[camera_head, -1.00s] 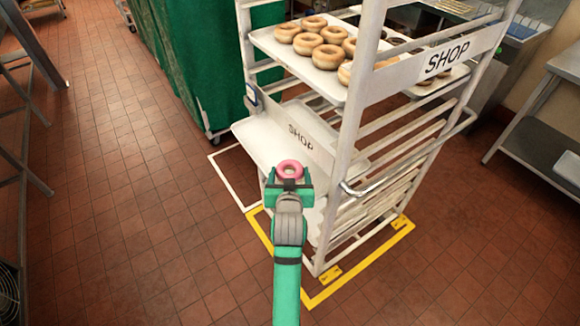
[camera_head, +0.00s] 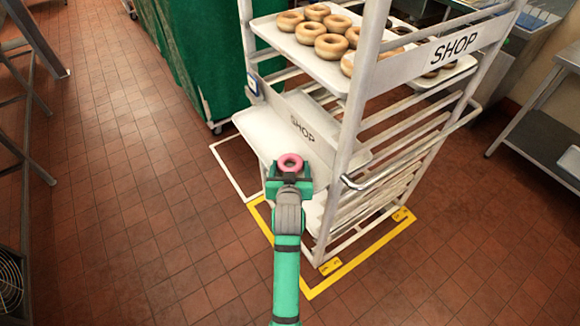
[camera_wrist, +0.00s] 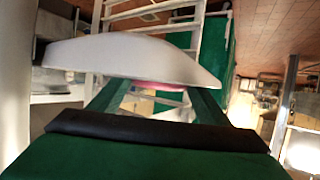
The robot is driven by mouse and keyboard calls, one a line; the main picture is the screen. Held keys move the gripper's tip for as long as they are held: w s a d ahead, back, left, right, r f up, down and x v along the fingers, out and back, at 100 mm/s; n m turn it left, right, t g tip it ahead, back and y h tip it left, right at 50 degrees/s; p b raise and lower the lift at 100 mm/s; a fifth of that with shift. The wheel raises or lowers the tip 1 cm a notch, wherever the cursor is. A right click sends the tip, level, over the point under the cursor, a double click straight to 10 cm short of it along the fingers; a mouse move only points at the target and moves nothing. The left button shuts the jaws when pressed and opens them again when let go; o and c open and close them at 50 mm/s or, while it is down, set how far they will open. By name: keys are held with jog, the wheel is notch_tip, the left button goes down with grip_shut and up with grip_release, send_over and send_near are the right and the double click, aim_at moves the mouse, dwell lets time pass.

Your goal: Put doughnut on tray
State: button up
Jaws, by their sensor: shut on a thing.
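A pink-glazed ring doughnut (camera_head: 290,161) is held at the tip of my gripper (camera_head: 290,174), which is shut on it. It appears over or just in front of an empty white tray (camera_head: 262,133) on the lower part of the SHOP rack; I cannot tell whether it touches. In the wrist view a sliver of the pink doughnut (camera_wrist: 158,85) shows between my green fingers (camera_wrist: 158,100). A large pale rounded shape (camera_wrist: 130,57) above it hides most of the doughnut there; I cannot tell what it is.
The white rack (camera_head: 352,110) stands with its post just right of my gripper. An upper tray (camera_head: 300,55) holds several plain doughnuts. A green curtain (camera_head: 190,60) hangs behind left. A steel table (camera_head: 548,140) stands at right.

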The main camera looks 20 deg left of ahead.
jog(key=o, duration=0.8)
jog(key=v, duration=1.2)
jog(key=s+d+f+m+t+h, duration=0.1)
jog(key=s+d+f, duration=0.35)
jog(key=s, duration=0.25)
jog(key=s+d+f+m+h, duration=0.1)
jog(key=s+d+f, duration=0.3)
jog(key=s+d, duration=0.25)
jog(key=s+d+r, duration=0.1)
jog(key=s, duration=0.5)
jog(key=s+d+m+t+h, duration=0.1)
jog(key=s+d, duration=0.1)
jog(key=s, duration=0.5)
jog(key=s+d+r+h, duration=0.1)
jog(key=s, duration=0.5)
jog(key=shift+s+d+r, duration=0.2)
jog(key=shift+s+r, duration=0.1)
